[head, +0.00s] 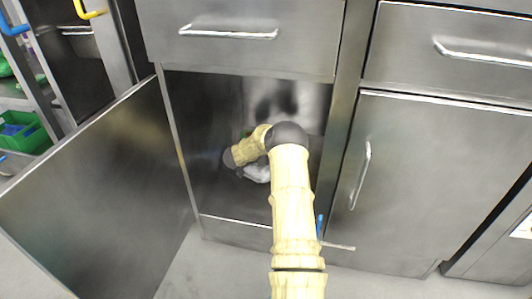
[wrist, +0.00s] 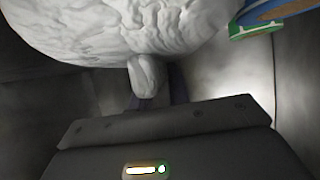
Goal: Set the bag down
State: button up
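The bag (wrist: 125,28) is a large white, crumpled bulk across the top of the wrist view. Its narrow gathered neck (wrist: 146,75) hangs toward my gripper (wrist: 158,98), whose dark fingers show on either side of it. The neck appears held between the fingers. In the head view a small pale part of the bag (head: 257,173) shows inside the open lower cabinet, beside my wrist. My arm reaches into the cabinet and hides most of the gripper and bag. I cannot tell whether the bag touches the cabinet floor.
The open cabinet door (head: 100,195) stands out to the left. A closed drawer (head: 240,40) is above the opening, and a closed door (head: 430,180) is to the right. A green and blue item (wrist: 265,20) lies beyond the bag inside. A green bin (head: 22,133) sits on a shelf at far left.

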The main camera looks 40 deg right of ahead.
jog(key=o, duration=0.3)
jog(key=shift+a+r, duration=0.25)
jog(key=shift+r, duration=0.05)
jog(key=p+v, duration=0.7)
jog(key=v, duration=0.4)
jog(key=shift+s+a, duration=0.15)
jog(key=shift+a, duration=0.05)
jog(key=shift+r, duration=0.1)
